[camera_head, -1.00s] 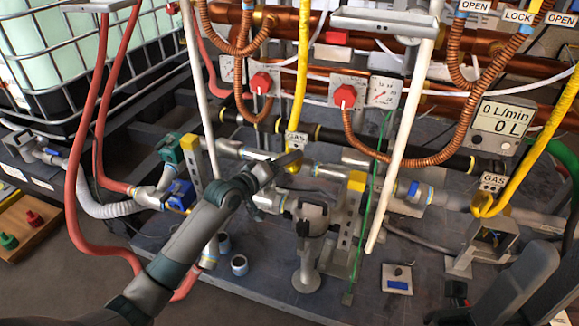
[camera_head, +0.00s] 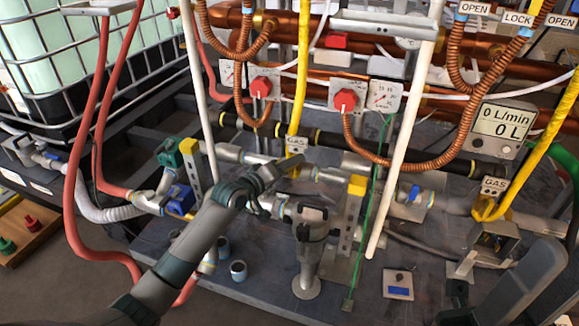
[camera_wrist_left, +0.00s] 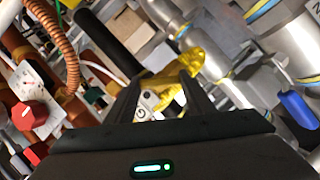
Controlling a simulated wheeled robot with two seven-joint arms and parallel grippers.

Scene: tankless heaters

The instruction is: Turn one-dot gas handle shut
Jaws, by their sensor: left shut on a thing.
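The gas handle is a yellow piece (camera_wrist_left: 168,82) between the fingers of my left gripper (camera_wrist_left: 165,98) in the left wrist view. The gripper is shut on it. A white label with a letter G (camera_wrist_left: 138,112) sits beside it. In the head view my left gripper (camera_head: 277,176) reaches to the pipe just below a white GAS label (camera_head: 295,143) on the yellow hose (camera_head: 301,85), and mostly hides the handle. The dots on the label are too small to read. A second GAS label (camera_head: 494,186) is at the right by another yellow hose.
Red knobs (camera_head: 345,100) with gauges (camera_head: 383,96) stand behind. A white pole (camera_head: 400,150) and a green cord (camera_head: 366,205) cross to the right. A grey upright fitting (camera_head: 309,245) and a yellow-topped post (camera_head: 356,185) stand close by. A flow display (camera_head: 505,121) is at right.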

